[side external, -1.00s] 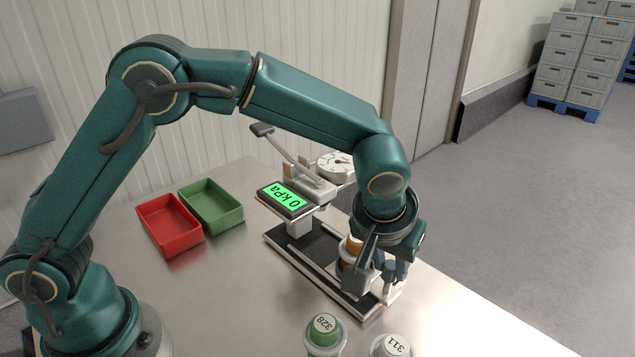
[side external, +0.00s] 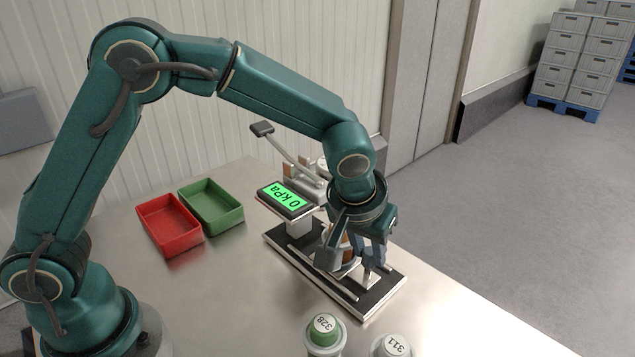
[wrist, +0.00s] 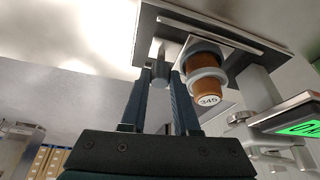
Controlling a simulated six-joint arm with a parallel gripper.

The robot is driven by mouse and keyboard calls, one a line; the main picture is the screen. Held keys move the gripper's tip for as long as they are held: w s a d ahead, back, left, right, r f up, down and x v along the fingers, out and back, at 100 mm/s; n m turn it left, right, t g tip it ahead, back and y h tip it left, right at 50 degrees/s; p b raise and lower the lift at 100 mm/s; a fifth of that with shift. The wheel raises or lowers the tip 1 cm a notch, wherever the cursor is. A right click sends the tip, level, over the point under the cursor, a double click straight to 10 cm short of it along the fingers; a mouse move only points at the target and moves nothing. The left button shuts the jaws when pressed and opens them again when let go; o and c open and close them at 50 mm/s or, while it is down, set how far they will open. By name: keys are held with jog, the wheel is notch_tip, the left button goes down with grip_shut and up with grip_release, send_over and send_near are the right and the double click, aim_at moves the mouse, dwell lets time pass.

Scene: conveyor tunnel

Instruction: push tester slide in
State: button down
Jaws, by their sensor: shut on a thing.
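The tester (side external: 300,232) stands on the table with a black base, pale rails and a green display (side external: 284,198) reading 0 kPa. Its slide carries an orange-brown jar (wrist: 208,64) in a grey ring; the lid is marked 345 in the wrist view. In the side view my arm partly hides the jar. My gripper (side external: 374,262) is at the slide's outer end, beside the jar. In the wrist view my gripper (wrist: 163,78) has its two fingers closed around the grey slide handle (wrist: 159,68). The slide sits partway along the rails.
Two jars, marked 328 (side external: 324,335) and 311 (side external: 392,348), stand at the front table edge. A red tray (side external: 170,225) and a green tray (side external: 211,206) lie left of the tester. The tester's raised lever (side external: 285,148) rises behind the display.

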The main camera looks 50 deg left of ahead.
aim_at(344, 233)
jog(key=a, duration=0.5)
jog(key=shift+a, duration=0.15)
jog(key=c, duration=0.9)
grip_release()
jog(key=shift+v, duration=2.6)
